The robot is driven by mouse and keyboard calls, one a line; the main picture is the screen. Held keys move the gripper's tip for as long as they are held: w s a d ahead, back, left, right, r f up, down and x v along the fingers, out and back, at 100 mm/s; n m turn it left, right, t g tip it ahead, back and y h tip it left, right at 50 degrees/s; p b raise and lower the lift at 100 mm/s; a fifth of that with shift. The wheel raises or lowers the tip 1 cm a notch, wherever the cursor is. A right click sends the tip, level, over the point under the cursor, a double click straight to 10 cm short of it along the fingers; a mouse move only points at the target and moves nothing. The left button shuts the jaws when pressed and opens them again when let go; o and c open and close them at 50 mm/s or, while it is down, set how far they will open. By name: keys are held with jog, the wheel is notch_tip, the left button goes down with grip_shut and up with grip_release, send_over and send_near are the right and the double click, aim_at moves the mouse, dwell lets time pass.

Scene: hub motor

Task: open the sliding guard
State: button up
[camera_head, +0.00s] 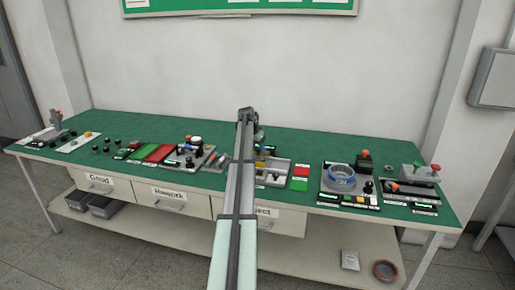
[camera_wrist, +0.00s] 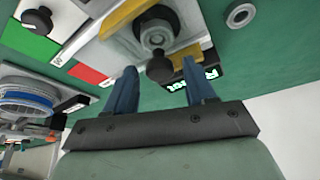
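In the wrist view a dark round knob (camera_wrist: 159,69) stands at the near edge of a pale fixture (camera_wrist: 185,30), which also has a grey hexagonal part (camera_wrist: 157,34) and a yellow strip (camera_wrist: 122,19). I cannot tell for certain which part is the sliding guard. My gripper (camera_wrist: 158,74) is open, its two blue fingers apart, with the knob appearing between the fingertips. Whether they touch it cannot be told. In the head view the fixture (camera_head: 278,173) is partly hidden behind my arm, and my gripper is mostly hidden too.
Red (camera_head: 299,184) and green (camera_head: 301,171) pads lie right of the fixture on the green bench top (camera_head: 310,150). A station with a blue-wound ring (camera_head: 341,174) stands further right. A small lit display (camera_wrist: 207,76) is close beside the fingers. More fixtures (camera_head: 190,153) stand left.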

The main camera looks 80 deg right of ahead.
grip_shut()
dwell(0.3)
jog(key=s, duration=0.8)
jog(key=shift+s, duration=0.3)
jog(key=shift+o, duration=0.6)
grip_release()
jog(key=v, duration=1.4)
